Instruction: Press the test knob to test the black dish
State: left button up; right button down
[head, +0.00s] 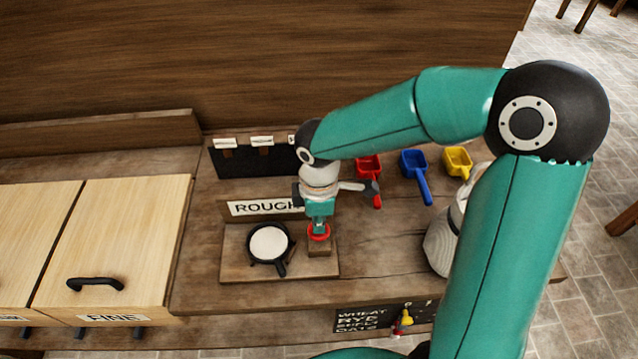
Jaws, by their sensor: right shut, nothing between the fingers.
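The black dish (269,244), filled with something white, sits on a wooden board (234,268) in front of a sign reading ROUGH (250,209). Its handle points toward the front right. The red test knob (319,236) stands on a small wooden block (320,251) just right of the dish. My right gripper (319,226) is shut and points down directly over the knob. Its fingertips are at the knob's top and hide part of it; I cannot tell whether they touch. My left gripper is not in view.
Red (369,167), blue (414,163) and yellow (457,160) scoops lie at the back right. A pale sack (441,245) stands right, partly behind my arm. A light wooden cabinet (120,235) labelled FINE stands left. A chalkboard (375,318) hangs on the front edge.

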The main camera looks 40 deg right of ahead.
notch_tip(320, 180, up, 11)
dwell(0.3)
jog(key=shift+d, duration=0.1)
dwell(0.4)
